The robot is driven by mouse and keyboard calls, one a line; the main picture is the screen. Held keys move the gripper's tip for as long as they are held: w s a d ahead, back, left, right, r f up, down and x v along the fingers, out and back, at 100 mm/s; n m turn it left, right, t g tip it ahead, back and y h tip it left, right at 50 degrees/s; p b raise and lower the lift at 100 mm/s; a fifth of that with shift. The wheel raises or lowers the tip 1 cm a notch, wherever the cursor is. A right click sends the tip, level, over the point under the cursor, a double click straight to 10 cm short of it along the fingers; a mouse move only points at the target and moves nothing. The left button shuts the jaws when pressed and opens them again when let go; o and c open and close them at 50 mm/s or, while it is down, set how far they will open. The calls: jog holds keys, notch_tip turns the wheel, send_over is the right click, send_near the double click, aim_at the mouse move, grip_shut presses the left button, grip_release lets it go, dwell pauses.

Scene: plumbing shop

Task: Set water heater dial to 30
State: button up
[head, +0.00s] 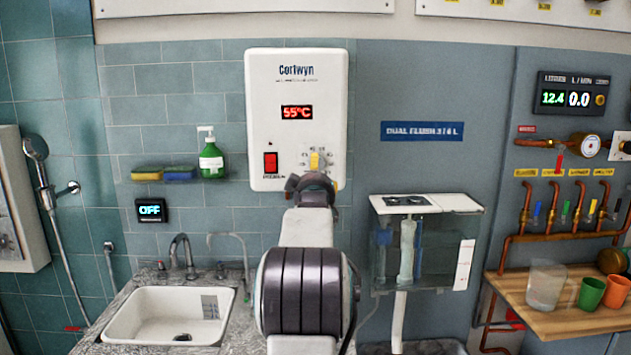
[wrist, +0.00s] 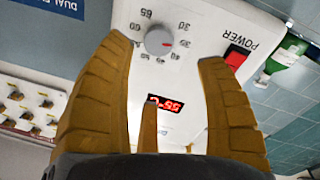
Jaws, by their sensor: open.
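The white water heater (head: 297,85) hangs on the tiled wall, and its red display (head: 297,112) reads 55°C. The wrist view shows the heater inverted, with the same reading on the display (wrist: 163,104). Its round grey dial (wrist: 159,41) has a red mark on its right side in that view, toward the 30 and 35 numerals. My gripper (wrist: 164,52) is open, its two yellow fingers on either side of the dial with gaps to it. A third narrow yellow part shows between them. In the head view my gripper (head: 317,172) partly covers the dial area.
A red power switch (head: 270,163) is left of the dial. A shelf with sponges (head: 163,173) and a green soap bottle (head: 211,160) is to the left, above a white sink (head: 165,312). A clear cistern (head: 420,245) stands right of my arm.

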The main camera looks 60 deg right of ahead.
jog(key=shift+v, duration=1.3)
